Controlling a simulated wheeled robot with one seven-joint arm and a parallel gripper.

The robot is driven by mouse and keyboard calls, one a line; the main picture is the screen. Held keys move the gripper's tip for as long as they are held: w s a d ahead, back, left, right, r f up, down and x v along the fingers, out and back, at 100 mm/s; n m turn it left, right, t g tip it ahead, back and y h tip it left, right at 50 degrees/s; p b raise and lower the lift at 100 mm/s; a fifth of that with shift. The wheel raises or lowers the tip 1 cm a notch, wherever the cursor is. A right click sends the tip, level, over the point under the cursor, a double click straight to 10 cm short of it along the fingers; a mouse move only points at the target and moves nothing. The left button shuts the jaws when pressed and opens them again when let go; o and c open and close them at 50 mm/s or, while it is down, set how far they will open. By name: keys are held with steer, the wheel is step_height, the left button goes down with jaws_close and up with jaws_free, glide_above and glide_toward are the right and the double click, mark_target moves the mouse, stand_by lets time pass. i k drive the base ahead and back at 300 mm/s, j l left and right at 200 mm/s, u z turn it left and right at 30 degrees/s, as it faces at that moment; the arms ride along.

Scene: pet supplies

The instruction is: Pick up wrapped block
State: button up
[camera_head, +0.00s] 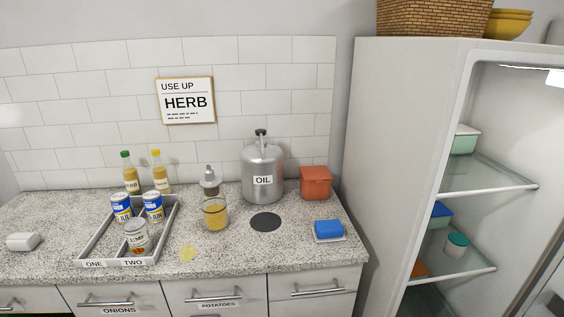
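A small white block (22,242) with rounded edges lies on the speckled counter at the far left. It looks like a wrapped block, but no label or wrapper seam can be made out. A blue block-like thing (328,227) sits on a small white dish (330,239) at the counter's right end; whether it is a lid or a wrapped block I cannot tell. My gripper is not in view.
A grey two-part tray (91,244) marked ONE and TWO holds several cans. Near it stand two bottles (130,174), a glass jar (215,214), a steel OIL can (263,173) and an orange box (316,183). An open fridge (388,150) stands right. The counter around the white block is clear.

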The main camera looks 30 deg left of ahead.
mark_target(18, 242)
steer(key=u, duration=2.6)
steer(key=i+j+z, duration=0.15)
steer(key=i+j, duration=1.75)
steer(key=i, duration=0.15)
